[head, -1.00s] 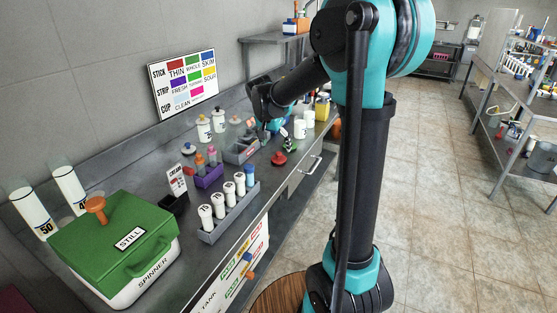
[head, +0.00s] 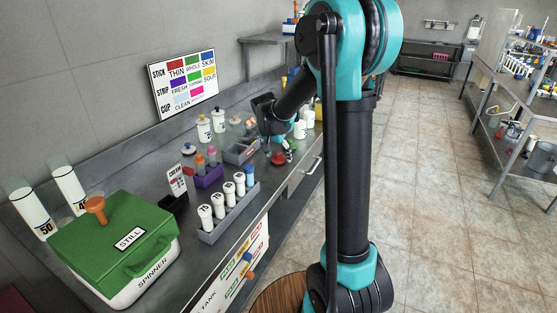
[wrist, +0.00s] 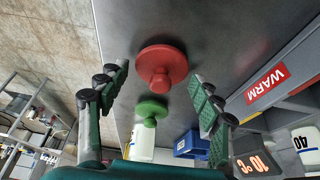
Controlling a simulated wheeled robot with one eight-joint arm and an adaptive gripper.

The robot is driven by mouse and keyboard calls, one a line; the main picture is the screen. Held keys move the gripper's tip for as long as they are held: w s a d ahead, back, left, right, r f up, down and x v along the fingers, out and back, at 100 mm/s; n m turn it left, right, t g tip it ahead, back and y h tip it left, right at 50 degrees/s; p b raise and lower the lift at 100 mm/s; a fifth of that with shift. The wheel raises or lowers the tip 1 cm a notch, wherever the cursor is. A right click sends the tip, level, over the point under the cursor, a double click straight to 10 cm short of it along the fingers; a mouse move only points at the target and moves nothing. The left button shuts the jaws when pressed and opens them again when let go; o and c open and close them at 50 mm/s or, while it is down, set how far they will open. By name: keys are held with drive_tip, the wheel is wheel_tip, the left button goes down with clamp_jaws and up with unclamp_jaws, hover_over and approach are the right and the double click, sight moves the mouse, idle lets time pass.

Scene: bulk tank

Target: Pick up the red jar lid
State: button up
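The red jar lid (head: 278,159), a round disc with a knob, lies on the grey metal counter near its front edge. In the wrist view the red jar lid (wrist: 162,66) appears ahead, between and slightly beyond the finger tips. My gripper (wrist: 159,84) is open, one green-padded finger on each side, and nothing is held. In the head view my gripper (head: 284,146) is just above and beside the lid, partly hidden by my arm.
A grey box labelled WARM (wrist: 283,70) is at the right. A purple rack (head: 209,177) and grey vial rack (head: 232,215) stand nearby on the counter.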

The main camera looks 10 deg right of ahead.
drive_tip(key=c, duration=0.6)
